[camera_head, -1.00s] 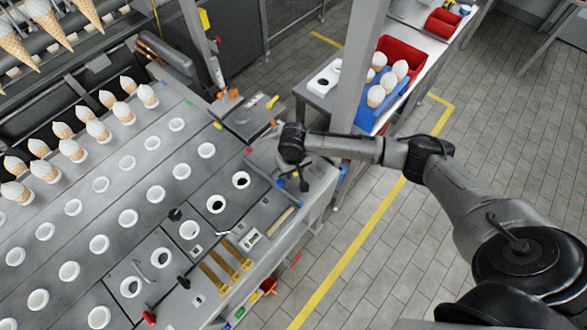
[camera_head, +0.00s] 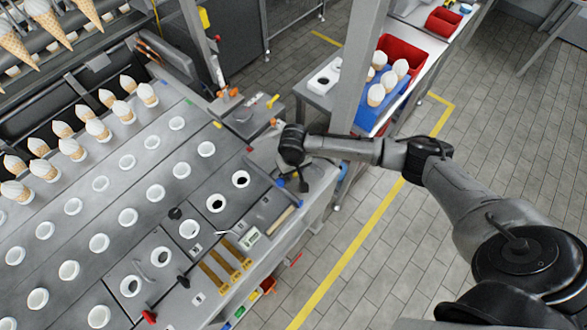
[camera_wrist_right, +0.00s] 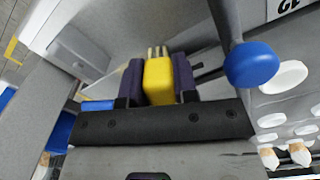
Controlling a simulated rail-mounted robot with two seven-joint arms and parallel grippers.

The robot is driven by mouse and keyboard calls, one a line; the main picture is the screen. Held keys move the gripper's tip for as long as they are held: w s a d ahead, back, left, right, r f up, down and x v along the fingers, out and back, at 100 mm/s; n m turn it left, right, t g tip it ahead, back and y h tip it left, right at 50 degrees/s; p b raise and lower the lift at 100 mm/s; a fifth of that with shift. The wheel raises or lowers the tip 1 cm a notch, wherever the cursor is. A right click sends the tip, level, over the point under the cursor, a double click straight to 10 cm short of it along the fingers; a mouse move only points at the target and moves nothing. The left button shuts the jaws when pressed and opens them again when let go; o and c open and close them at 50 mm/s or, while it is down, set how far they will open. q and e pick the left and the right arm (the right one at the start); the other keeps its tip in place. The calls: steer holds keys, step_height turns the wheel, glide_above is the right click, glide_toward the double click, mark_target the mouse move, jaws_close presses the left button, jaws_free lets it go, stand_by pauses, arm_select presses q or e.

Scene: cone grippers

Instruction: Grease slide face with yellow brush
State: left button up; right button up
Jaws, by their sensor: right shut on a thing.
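My right gripper (camera_head: 302,182) is over the right end of the grey machine, close to its corner plate. In the right wrist view its two dark fingers (camera_wrist_right: 158,82) are shut on the yellow brush (camera_wrist_right: 158,80). The brush's pale bristles (camera_wrist_right: 157,52) point away from the gripper, toward a grey metal surface (camera_wrist_right: 130,25). I cannot tell whether the bristles touch it, or which surface is the slide face. In the head view the brush is too small or hidden to make out. My left gripper is not in view.
A blue knob (camera_wrist_right: 250,65) on a grey rod stands close right of the fingers. A grey post (camera_head: 357,65) rises behind my right wrist. A side table holds a red bin (camera_head: 405,57) and a blue tray (camera_head: 371,116) with cones. Cup holes (camera_head: 216,203) line the machine top.

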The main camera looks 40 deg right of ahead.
steer(key=shift+f, duration=0.5)
steer(key=shift+d, duration=0.1)
